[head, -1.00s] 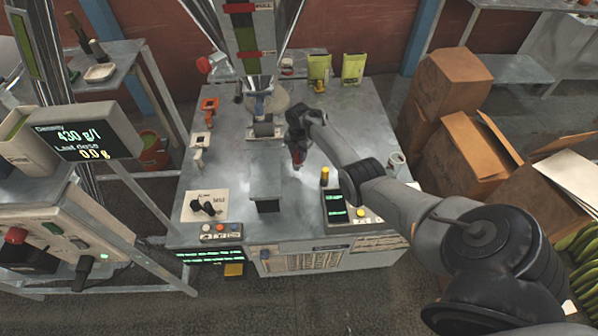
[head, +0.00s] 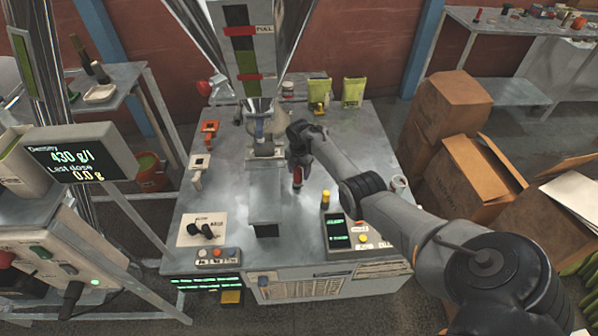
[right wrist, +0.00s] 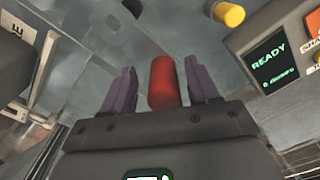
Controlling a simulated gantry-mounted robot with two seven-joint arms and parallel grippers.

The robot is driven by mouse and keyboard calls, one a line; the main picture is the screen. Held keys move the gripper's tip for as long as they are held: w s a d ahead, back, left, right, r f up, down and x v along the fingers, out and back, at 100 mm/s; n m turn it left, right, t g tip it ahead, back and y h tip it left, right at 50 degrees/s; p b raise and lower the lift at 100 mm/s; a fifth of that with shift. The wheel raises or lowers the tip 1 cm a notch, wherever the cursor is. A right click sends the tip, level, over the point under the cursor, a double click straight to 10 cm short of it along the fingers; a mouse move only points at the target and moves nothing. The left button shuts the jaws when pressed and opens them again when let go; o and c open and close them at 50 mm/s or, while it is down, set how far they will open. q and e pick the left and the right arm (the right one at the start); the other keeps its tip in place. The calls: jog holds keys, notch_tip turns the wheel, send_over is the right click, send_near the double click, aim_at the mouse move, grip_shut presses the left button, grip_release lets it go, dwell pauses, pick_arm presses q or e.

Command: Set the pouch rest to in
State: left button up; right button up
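A grey metal plate, seemingly the pouch rest (head: 265,187), lies below the filler spout (head: 264,135) in the middle of the bench. Which position it is set to I cannot tell. A red knob (head: 297,180) stands just right of it; how the two are joined is hidden. My right gripper (head: 299,168) points down at this knob. In the right wrist view, the red knob (right wrist: 165,82) sits between the two purple fingers of my right gripper (right wrist: 161,78), with narrow gaps on both sides. My left gripper is not in view.
A yellow knob (head: 325,199) and a control panel (head: 338,236) reading READY in the right wrist view stand close right of the gripper. Switches (head: 205,231) sit at the front left. Orange (head: 210,128) and white (head: 198,170) fittings line the left side. Green pouches (head: 353,92) stand behind.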

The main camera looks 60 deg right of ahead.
jog(key=shift+a, duration=0.2)
notch_tip(320, 180, up, 9)
jog(key=p, duration=0.4)
jog(key=shift+r, duration=0.9)
jog(key=shift+d, duration=0.1)
jog(key=shift+f, duration=0.1)
